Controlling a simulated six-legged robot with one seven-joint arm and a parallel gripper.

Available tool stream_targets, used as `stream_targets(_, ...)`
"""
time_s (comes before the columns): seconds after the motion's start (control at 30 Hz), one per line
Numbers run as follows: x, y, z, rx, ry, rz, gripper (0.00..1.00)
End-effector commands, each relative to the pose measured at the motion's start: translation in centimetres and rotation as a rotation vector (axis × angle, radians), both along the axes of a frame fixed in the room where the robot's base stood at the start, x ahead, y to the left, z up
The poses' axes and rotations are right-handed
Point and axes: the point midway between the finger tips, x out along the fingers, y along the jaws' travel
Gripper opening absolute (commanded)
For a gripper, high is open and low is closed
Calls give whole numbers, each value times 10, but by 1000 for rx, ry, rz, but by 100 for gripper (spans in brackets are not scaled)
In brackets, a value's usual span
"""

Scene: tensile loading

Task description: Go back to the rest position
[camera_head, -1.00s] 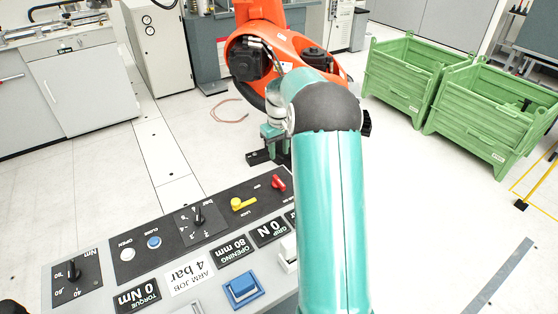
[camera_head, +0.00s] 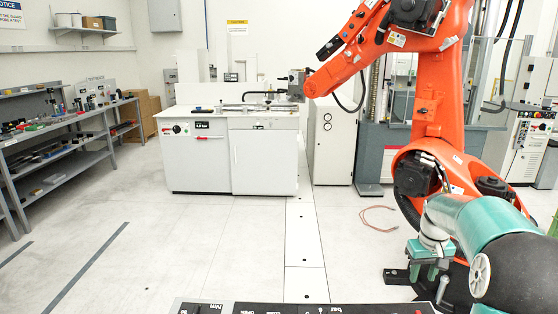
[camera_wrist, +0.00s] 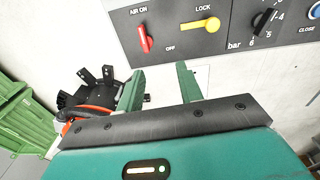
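My gripper (camera_wrist: 160,68) shows two teal fingers held apart, with nothing between them. In the head view my gripper (camera_head: 428,274) hangs at the lower right, in front of the orange robot's base. In the wrist view the fingers are near the control panel (camera_wrist: 275,52), apart from its switches as far as I can tell. The panel has a red AIR switch (camera_wrist: 144,38), a yellow LOCK lever (camera_wrist: 200,25), a black bar dial (camera_wrist: 264,20) and a blue CLOSE button (camera_wrist: 313,13). In the head view only the panel's top edge shows.
A large orange robot arm (camera_head: 437,90) stands on the right. A white cabinet bench (camera_head: 264,160) is at the back, and grey shelves (camera_head: 52,157) with small parts are on the left. A red cable (camera_head: 378,222) lies on the floor. The left and middle floor is clear.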

Motion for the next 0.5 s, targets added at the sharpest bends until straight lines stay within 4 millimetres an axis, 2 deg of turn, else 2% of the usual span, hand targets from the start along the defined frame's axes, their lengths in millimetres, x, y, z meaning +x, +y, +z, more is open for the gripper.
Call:
stream_targets(0.03, -6, 14, 15, -10, -17, 6, 36)
stream_targets(0.2, -28, 55, 50, -31, -63, 14, 36)
stream_targets(0.5, -80, 120, 96, -52, -151, 21, 36)
